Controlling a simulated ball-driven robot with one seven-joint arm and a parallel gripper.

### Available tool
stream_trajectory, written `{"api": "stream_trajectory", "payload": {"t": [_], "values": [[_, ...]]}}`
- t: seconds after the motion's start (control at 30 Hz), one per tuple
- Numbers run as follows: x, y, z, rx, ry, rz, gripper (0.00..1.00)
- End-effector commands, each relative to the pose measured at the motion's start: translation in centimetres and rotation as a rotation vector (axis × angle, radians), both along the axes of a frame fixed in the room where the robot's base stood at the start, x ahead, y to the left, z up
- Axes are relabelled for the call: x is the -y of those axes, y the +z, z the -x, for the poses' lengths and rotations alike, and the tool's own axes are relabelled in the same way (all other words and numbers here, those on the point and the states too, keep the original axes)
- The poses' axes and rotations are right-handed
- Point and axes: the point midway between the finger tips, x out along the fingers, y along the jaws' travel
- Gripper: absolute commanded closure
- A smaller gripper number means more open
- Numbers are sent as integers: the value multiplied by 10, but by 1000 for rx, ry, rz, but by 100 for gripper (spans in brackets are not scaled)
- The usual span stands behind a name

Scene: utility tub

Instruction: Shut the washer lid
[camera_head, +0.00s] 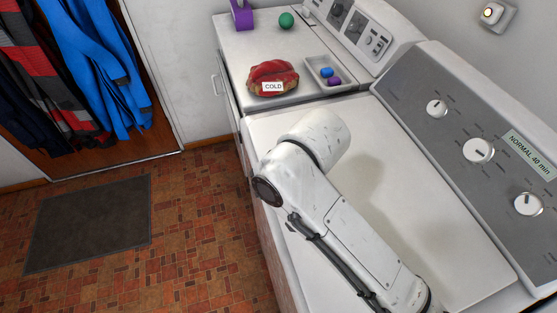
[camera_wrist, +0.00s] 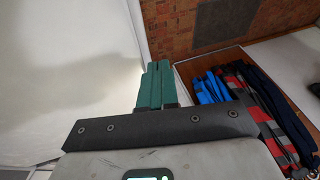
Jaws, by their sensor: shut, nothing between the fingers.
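The washer (camera_head: 480,250) is the nearer white machine, with a grey control panel at its back. Its lid (camera_head: 440,210) looks flat and level with the top, and no tub opening shows; my arm covers much of it. In the wrist view a broad white surface (camera_wrist: 70,50), apparently the washer's top or lid, fills the left side. My gripper (camera_wrist: 157,66) shows there with its green fingers together and empty, near that surface's edge. Whether they touch it I cannot tell. The fingers are hidden in the head view.
A second white machine (camera_head: 240,50) stands beyond, bearing a red bundle (camera_head: 272,80) labelled COLD, a tray (camera_head: 342,82) with small coloured objects, a green ball (camera_head: 286,20) and a purple object (camera_head: 242,14). A dark mat (camera_head: 90,225) lies on the open tiled floor; clothes (camera_head: 95,60) hang behind.

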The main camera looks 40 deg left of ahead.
Motion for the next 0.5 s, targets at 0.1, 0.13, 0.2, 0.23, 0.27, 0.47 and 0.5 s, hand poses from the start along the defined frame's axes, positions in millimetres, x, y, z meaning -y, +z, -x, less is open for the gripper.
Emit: {"api": "stream_trajectory", "payload": {"t": [0.1, 0.13, 0.2, 0.23, 0.27, 0.47, 0.5], "values": [[-2, 22, -4, -1, -1, -1, 100], [-2, 26, -4, -1, -1, -1, 100], [-4, 31, 5, 1, 4, -4, 100], [-4, 37, 9, 1, 5, -4, 100], [-4, 43, 13, 2, 4, -4, 100], [-5, 77, 34, 1, 3, -3, 100], [-6, 82, 38, 2, 5, -3, 100]]}}
